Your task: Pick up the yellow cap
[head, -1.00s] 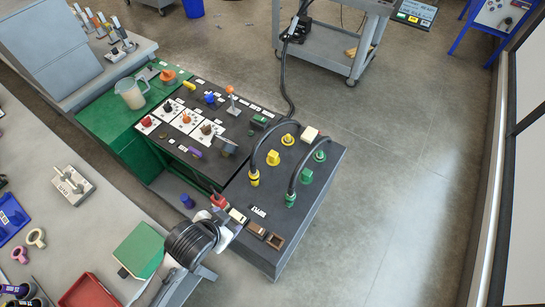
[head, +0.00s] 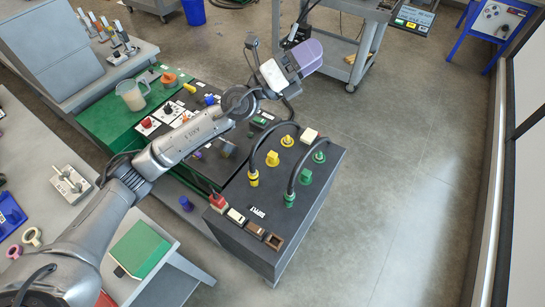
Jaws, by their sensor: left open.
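Several yellow parts stand on the black top of the cart (head: 318,215). A round yellow piece (head: 287,141) sits near its back edge. A blocky yellow piece (head: 272,158) is just in front of it. A yellow plug (head: 253,178) with a black cable is further front. I cannot tell for sure which of these is the yellow cap. My left arm reaches across from the lower left. My left gripper (head: 305,56) is open above and beyond the cart's back edge, apart from the yellow parts. Its fingertips are not clearly seen. My right gripper is not in view.
Green fittings (head: 305,177) stand right of the yellow ones, with black cables (head: 292,177) arching nearby. A clear jug (head: 131,94) stands on the green cart top. A grey trolley (head: 331,47) is behind my left gripper. The floor at right is clear.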

